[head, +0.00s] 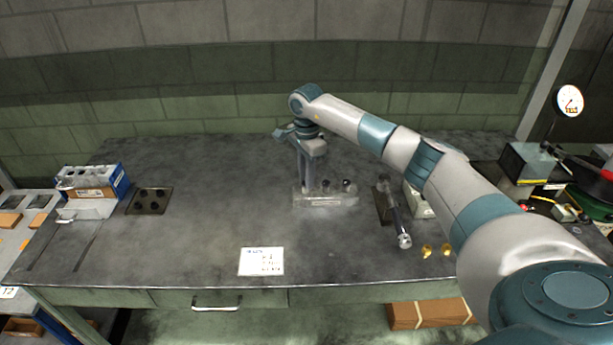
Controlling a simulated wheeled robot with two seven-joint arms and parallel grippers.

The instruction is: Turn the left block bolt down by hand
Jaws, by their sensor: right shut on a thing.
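A pale grey block (340,201) sits on the middle of the workbench. Two dark bolt heads (347,184) show on its top, at the middle and the right. My right arm reaches in from the right, and its gripper (308,188) points straight down over the left end of the block. The fingers are shut on the left block bolt, which they hide almost wholly. How far that bolt stands out of the block cannot be seen. My left gripper is not in view.
Right of the block, a tool with a bright round end (404,241) lies by a dark plate, near two brass pieces (427,251). A white printed card (261,261) lies in front. A blue box (96,180) and a dark holed plate (149,201) stand left. Bare bench lies between.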

